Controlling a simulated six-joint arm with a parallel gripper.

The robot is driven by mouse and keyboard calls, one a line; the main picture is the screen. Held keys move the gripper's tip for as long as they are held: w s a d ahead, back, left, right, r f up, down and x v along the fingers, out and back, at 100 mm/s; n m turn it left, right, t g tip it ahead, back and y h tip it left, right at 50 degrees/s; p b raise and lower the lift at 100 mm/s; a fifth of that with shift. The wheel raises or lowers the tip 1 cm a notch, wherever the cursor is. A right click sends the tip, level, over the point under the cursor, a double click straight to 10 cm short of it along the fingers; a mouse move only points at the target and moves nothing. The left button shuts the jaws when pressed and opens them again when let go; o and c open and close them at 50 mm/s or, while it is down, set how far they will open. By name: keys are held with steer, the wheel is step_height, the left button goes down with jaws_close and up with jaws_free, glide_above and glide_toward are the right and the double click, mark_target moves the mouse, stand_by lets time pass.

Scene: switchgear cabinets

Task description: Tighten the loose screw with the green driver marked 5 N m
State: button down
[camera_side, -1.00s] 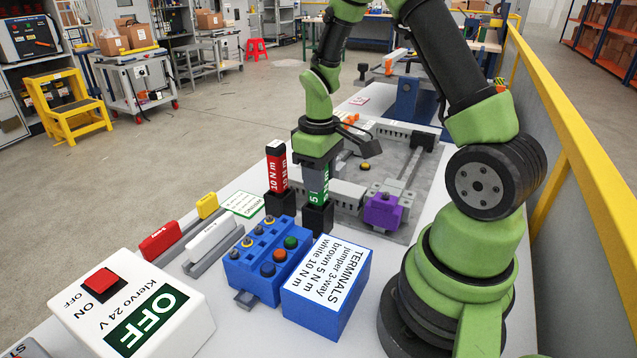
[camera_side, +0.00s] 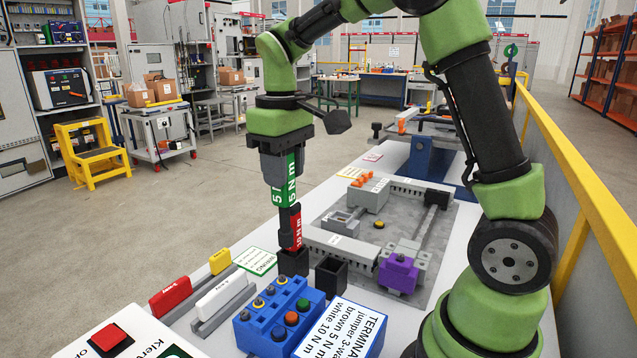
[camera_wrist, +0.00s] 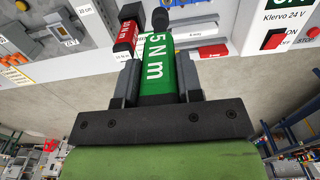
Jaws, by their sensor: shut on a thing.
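My gripper (camera_side: 287,168) is shut on the green driver (camera_side: 284,192) marked 5 N m and holds it upright above the table. The driver's label also shows between the jaws in the wrist view (camera_wrist: 158,66). The red driver (camera_side: 295,226) marked 10 N m stands in a black holder (camera_side: 293,263), and the green driver's lower end overlaps it in the side view. The black holder beside it (camera_side: 330,275) is empty. I cannot tell which screw is loose; the grey plate (camera_side: 345,222) carries a purple terminal block (camera_side: 398,273), and its screw heads are too small to read.
Red (camera_side: 170,297) and yellow (camera_side: 220,261) pieces and a white one lie left. A white switch box (camera_side: 125,340) is at the front left. A yellow rail (camera_side: 572,180) runs along the right.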

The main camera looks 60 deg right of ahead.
mark_target(278, 201)
steer(key=shift+w+a+r, duration=0.25)
steer(key=shift+a+r, duration=0.1)
steer(key=shift+a, duration=0.35)
steer(key=shift+f, duration=0.1)
steer(key=shift+f, duration=2.65)
steer(key=n, duration=0.3)
steer(key=shift+d+n, duration=0.1)
steer(key=shift+n, duration=0.2)
steer(key=m, duration=0.7)
steer(key=shift+f+n, duration=0.15)
steer(key=shift+n, duration=1.55)
steer(key=shift+f, duration=1)
